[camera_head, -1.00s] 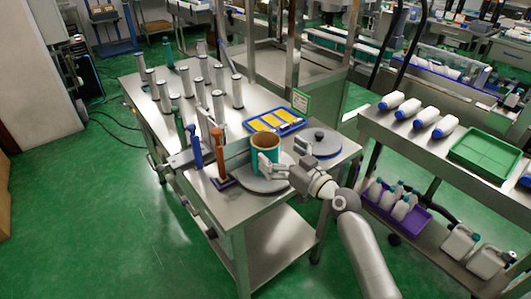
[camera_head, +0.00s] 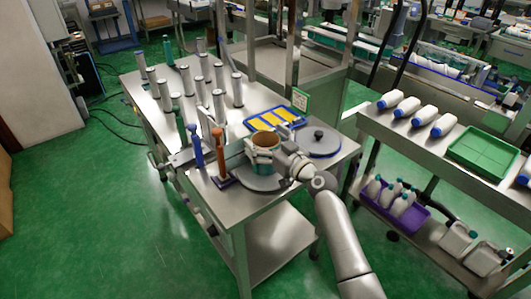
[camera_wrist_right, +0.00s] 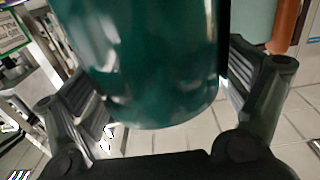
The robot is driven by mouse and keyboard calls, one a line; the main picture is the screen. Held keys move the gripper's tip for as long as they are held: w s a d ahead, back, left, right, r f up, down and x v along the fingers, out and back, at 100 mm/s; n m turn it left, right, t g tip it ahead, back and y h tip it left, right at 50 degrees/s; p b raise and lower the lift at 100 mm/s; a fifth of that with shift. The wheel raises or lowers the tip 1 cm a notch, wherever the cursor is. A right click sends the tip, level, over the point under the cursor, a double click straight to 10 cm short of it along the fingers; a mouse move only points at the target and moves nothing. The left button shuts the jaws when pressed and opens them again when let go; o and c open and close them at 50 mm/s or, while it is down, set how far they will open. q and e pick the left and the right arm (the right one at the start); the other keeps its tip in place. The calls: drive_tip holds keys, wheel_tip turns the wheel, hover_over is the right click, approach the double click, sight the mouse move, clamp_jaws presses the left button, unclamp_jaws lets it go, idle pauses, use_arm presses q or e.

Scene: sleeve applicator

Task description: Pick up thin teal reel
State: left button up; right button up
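The teal reel (camera_head: 264,141) stands upright on a round grey disc (camera_head: 262,185) near the front of the steel table, its brown core showing on top. In the right wrist view the teal reel (camera_wrist_right: 150,65) fills the upper middle. My right gripper (camera_head: 268,153) reaches in from the right with its fingers around the reel. In the wrist view one finger is on each side of it, with a narrow gap at the right finger; contact at the left finger is unclear. My left gripper is not in view.
An orange post (camera_head: 219,150) and a blue post (camera_head: 197,145) stand left of the reel. A blue tray with yellow pieces (camera_head: 250,126) and a disc with a dark knob (camera_head: 318,143) lie behind. Several white-grey cylinders (camera_head: 237,90) stand farther back on the table.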

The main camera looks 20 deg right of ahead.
drive_tip(key=c, duration=0.9)
drive_tip(key=shift+o, duration=0.2)
drive_tip(key=shift+r, duration=0.1)
